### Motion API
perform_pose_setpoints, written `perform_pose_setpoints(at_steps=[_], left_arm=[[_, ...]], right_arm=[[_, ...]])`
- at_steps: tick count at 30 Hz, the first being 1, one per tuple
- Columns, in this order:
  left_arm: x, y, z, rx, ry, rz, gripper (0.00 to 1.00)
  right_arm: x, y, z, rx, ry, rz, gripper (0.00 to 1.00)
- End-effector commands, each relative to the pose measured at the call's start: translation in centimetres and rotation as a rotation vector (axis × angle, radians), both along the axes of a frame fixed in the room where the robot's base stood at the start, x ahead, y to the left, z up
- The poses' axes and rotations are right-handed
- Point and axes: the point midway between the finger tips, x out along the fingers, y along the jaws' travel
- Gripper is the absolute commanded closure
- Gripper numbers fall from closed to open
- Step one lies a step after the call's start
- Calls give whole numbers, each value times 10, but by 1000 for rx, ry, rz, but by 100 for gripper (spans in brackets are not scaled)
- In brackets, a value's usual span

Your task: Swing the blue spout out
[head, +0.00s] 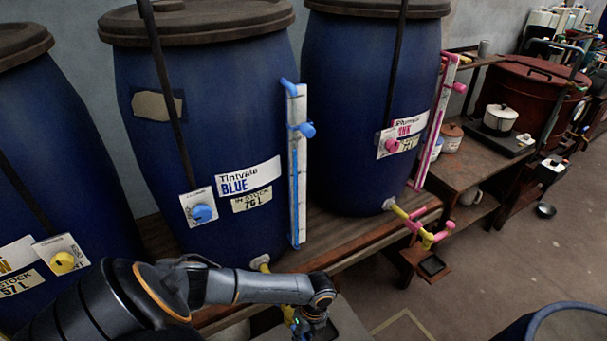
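The middle vat (210,120) is dark blue and labelled Tintvale BLUE. A short yellow pipe stub (260,263) comes out low at its front, just behind my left forearm. The blue spout is mostly hidden by my arm; small yellow-green and blue bits show beside my gripper, too small to tell apart. My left gripper (308,328) points down at the bottom edge of the head view, close to these bits. Its fingers are dark and cut off, so neither their opening nor any contact shows. My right gripper is not in view.
The pink vat (370,100) stands to the right, its yellow pipe and pink spout (431,231) sticking out over a small tray (432,265). A blue-handled sight gauge (297,165) stands beside the blue vat. A round-rimmed container (525,328) is at the lower right. The floor between is clear.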

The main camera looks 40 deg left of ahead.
Motion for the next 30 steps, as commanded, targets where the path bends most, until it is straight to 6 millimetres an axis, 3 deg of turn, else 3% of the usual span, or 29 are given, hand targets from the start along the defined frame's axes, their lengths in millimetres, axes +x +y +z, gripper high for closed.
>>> perform_pose_setpoints(at_steps=[1, 4, 16, 20, 30], left_arm=[[-1, 0, 0, 2, 3, -4, 74], [-1, 1, 0, 2, 3, -4, 53], [1, 0, 6, 1, 1, 0, 53], [5, -1, 25, 1, 0, -2, 53], [18, -5, 94, 2, -1, -4, 53]], right_arm=[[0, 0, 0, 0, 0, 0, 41], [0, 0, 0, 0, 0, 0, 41], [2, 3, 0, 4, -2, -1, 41], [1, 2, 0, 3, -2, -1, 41], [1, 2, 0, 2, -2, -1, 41]])
